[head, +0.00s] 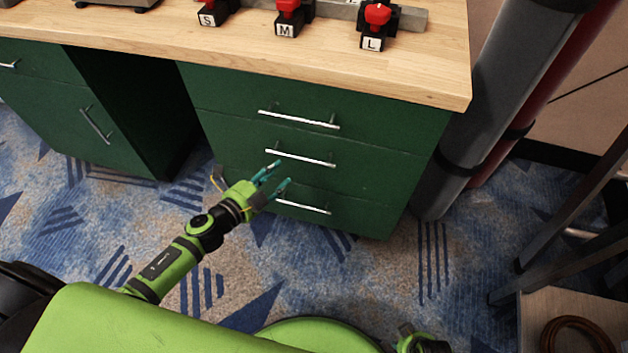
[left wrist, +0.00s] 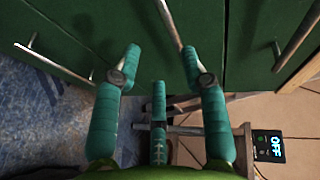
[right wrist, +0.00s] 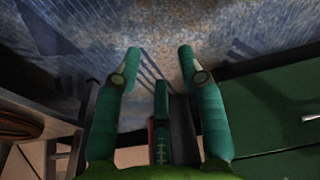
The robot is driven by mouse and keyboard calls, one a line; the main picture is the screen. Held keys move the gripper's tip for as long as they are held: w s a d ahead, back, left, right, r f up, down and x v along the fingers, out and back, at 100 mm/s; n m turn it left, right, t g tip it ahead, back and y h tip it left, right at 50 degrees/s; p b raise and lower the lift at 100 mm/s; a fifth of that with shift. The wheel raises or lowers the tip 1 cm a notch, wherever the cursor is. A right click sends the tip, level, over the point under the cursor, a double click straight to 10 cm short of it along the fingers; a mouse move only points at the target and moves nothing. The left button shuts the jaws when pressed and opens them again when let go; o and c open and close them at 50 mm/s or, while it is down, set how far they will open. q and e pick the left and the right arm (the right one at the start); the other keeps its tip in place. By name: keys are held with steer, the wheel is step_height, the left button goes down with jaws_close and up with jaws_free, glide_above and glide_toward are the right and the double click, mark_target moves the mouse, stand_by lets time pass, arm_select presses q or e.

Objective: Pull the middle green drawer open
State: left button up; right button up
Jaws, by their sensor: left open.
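The middle green drawer (head: 375,176) is in the right pedestal of the desk, between a top and a bottom drawer. Its front looks flush with the others. Its silver bar handle (head: 300,158) is horizontal. My left gripper (head: 282,172) is open and empty, just in front of and below this handle. In the left wrist view the middle handle (left wrist: 170,20) runs close to the right fingertip of my left gripper (left wrist: 161,51) and is not between the fingers. My right gripper (right wrist: 159,57) is open and empty, over carpet in the right wrist view.
The top handle (head: 298,119) and bottom handle (head: 303,206) lie above and below. The wooden desktop (head: 330,65) carries red-topped devices marked S, M and L. A stool or table (head: 560,310) is at lower right.

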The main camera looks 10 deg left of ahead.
mark_target(299, 158)
arm_select(q)
steer(key=shift+m+h, duration=0.5)
steer(key=shift+m, duration=0.3)
steer(key=shift+w+d+b, duration=0.2)
steer(key=shift+w+d, duration=0.6)
steer(key=shift+w, duration=0.3)
steer(key=shift+w+d+b, duration=0.2)
steer(key=shift+w+d, duration=0.55)
steer(key=shift+w, duration=0.4)
steer(key=shift+w+d+b, duration=0.2)
steer(key=shift+w+d, duration=0.6)
steer(key=shift+w, duration=0.3)
arm_select(e)
steer(key=shift+w+d+r, duration=0.1)
steer(key=shift+w+r, duration=0.5)
steer(key=shift+w, duration=0.1)
arm_select(q)
jaws_close()
